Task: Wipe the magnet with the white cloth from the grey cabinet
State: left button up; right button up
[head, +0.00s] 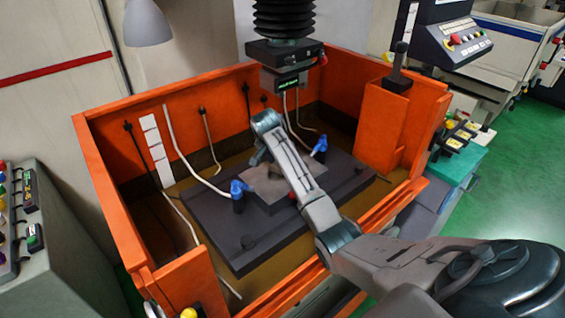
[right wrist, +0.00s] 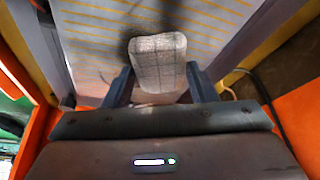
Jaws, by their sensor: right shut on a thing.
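The magnet (head: 258,184) is a grey block with dark sides on the dark plate inside the orange tank. In the right wrist view its top (right wrist: 90,40) shows thin yellow stripes. My right gripper (head: 260,156) reaches in over the magnet, its fingertips partly hidden by my own arm. In the right wrist view the right gripper (right wrist: 160,75) is shut on the white cloth (right wrist: 158,60), a pale folded pad between its fingers. The cloth is over the striped top; I cannot tell whether it touches. My left gripper is not in view.
Orange tank walls (head: 112,190) surround the dark plate (head: 215,225). Blue-topped nozzles (head: 238,188) (head: 320,146) stand beside the magnet with white hoses. A black machine head (head: 285,52) hangs behind. A control panel (head: 455,42) is at the upper right.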

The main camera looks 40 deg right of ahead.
jog(key=shift+d, duration=1.15)
jog(key=shift+s+d+f, duration=0.1)
jog(key=shift+s, duration=1.35)
jog(key=shift+s+d, duration=0.1)
jog(key=shift+s, duration=1.3)
jog(key=shift+s+d, duration=0.15)
jog(key=shift+s, duration=0.85)
jog(key=shift+w+d, duration=0.1)
jog(key=shift+d, duration=0.9)
jog(key=shift+w+a, duration=0.15)
jog(key=shift+w, duration=1.85)
jog(key=shift+w+a, duration=0.15)
jog(key=shift+w, duration=1.8)
jog(key=shift+d+r, duration=0.1)
jog(key=shift+r, duration=0.1)
